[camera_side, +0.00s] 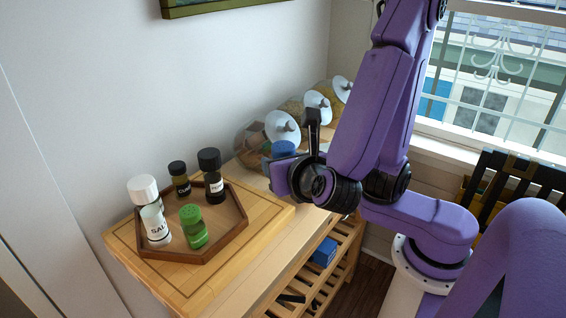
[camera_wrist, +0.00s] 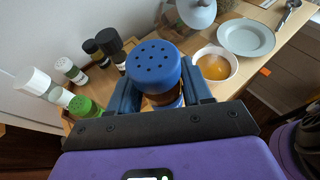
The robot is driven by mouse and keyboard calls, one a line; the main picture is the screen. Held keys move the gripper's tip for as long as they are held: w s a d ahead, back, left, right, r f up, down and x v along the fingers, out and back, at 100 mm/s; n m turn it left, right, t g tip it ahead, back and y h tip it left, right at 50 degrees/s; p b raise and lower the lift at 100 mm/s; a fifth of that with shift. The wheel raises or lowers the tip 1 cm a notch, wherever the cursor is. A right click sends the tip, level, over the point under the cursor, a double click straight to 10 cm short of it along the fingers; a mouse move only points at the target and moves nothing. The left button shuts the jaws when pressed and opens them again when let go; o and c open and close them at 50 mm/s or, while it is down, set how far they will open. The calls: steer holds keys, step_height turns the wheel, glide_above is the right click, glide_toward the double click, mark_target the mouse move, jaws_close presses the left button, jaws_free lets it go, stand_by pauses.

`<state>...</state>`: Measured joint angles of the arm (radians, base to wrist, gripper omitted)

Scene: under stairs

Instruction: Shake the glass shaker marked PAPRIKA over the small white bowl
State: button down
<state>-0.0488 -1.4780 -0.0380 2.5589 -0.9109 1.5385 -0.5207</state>
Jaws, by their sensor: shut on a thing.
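My gripper (camera_wrist: 160,92) is shut on a shaker with a blue, holed cap (camera_wrist: 154,66). Its cap also shows in the side view (camera_side: 284,149), raised beside the wooden board and looking roughly upright. Most of its body is hidden by the fingers and cap, and no label on it can be read. The small white bowl (camera_wrist: 231,72) holds something orange and stands to the right of the shaker in the wrist view, apart from it. I cannot make out the bowl in the side view, where my arm blocks part of the table.
A hexagonal wooden tray (camera_side: 222,246) on a board (camera_side: 270,215) holds a salt shaker (camera_side: 155,226), a green shaker (camera_side: 193,228), and black-capped jars (camera_side: 213,178). Large white-lidded jars (camera_side: 282,126) line the wall. A pale plate (camera_wrist: 246,38) and a spoon (camera_wrist: 288,14) lie beyond the bowl.

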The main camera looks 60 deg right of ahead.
steer(key=w+d+f+n+g+h, duration=0.1)
steer(key=d+f+n+g+h, duration=0.3)
steer(key=d+g, duration=0.5)
steer(key=w+d+f+n+g+h, duration=0.1)
steer(key=d+f+n+g+h, duration=0.3)
steer(key=d+g+h, duration=0.3)
steer(key=d+n+g, duration=0.1)
steer(key=d+g, duration=0.1)
steer(key=g, duration=0.1)
steer(key=shift+d+h, duration=0.2)
steer(key=shift+h, duration=0.1)
stand_by(0.9)
steer(key=shift+r, duration=0.1)
stand_by(1.2)
steer(key=shift+r, duration=1.45)
steer(key=shift+f, duration=1.55)
